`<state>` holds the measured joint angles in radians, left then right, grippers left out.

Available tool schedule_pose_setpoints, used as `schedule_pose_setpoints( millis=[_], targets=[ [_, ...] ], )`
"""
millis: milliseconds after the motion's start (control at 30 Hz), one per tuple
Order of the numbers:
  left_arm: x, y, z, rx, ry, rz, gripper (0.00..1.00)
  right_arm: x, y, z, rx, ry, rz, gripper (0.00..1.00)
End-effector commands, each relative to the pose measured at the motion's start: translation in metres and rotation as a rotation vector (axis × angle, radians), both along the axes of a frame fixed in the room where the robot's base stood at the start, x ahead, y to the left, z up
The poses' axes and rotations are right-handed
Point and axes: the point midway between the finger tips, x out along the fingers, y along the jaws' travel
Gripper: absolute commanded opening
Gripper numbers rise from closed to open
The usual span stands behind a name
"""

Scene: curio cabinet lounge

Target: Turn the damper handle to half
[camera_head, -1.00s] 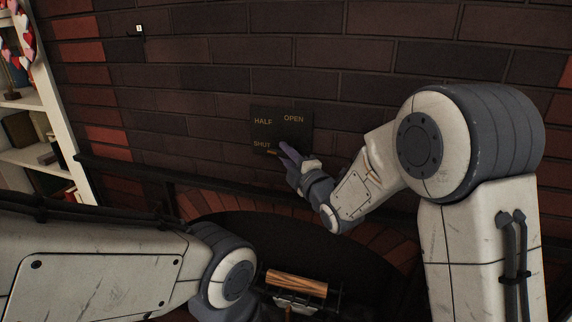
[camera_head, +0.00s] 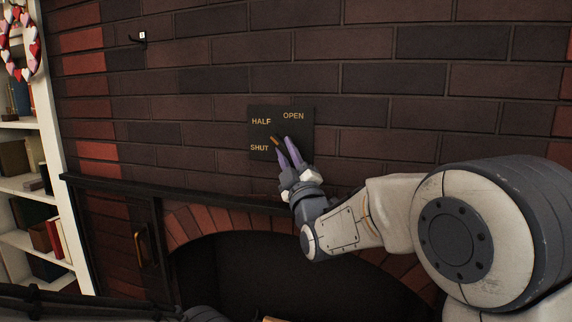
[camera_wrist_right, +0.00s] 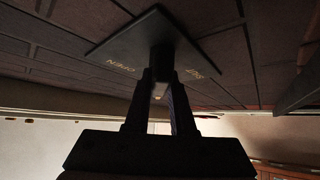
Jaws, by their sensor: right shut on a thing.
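The damper plate (camera_head: 300,135) is a dark square on the brick wall, lettered HALF at upper left, OPEN at upper right and SHUT at lower left. The damper handle (camera_head: 275,140) is a short dark bar with a brass-coloured end, pointing up and left toward HALF. My right gripper (camera_head: 285,147) is shut on the handle, its purple fingers reaching up from below right. In the right wrist view, the two dark fingers (camera_wrist_right: 160,87) flank the handle (camera_wrist_right: 161,60) under the plate (camera_wrist_right: 118,45). My left gripper is out of view.
A dark mantel rail (camera_head: 170,190) and an arched fireplace opening (camera_head: 250,265) lie below the plate. A white bookshelf (camera_head: 52,150) stands at the left. A small hook (camera_head: 140,38) is on the wall at upper left. The brick around the plate is clear.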

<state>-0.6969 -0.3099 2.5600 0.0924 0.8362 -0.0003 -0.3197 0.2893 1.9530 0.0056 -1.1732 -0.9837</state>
Motion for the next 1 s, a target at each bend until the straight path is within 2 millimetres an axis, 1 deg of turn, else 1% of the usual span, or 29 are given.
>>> schedule_pose_setpoints(
  millis=[33,533,567,600,633,1000],
  targets=[
    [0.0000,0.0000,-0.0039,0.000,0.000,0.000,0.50,-0.0009,-0.0013,0.0054,0.016,-0.018,-0.002,0.00],
    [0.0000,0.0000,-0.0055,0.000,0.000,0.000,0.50,-0.0008,-0.0019,0.0082,0.033,-0.023,-0.003,0.00],
    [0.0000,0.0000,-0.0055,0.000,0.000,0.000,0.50,-0.0008,-0.0019,0.0082,0.033,-0.023,-0.003,0.30],
    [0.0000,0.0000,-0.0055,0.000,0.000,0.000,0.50,-0.0008,-0.0019,0.0080,0.033,-0.023,-0.002,0.45],
    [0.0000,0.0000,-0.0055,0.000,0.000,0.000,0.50,-0.0006,-0.0017,0.0076,0.032,-0.022,-0.002,0.53],
    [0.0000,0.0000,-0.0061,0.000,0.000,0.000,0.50,-0.0027,-0.0014,0.0015,0.028,-0.013,-0.001,0.53]
  ],
)
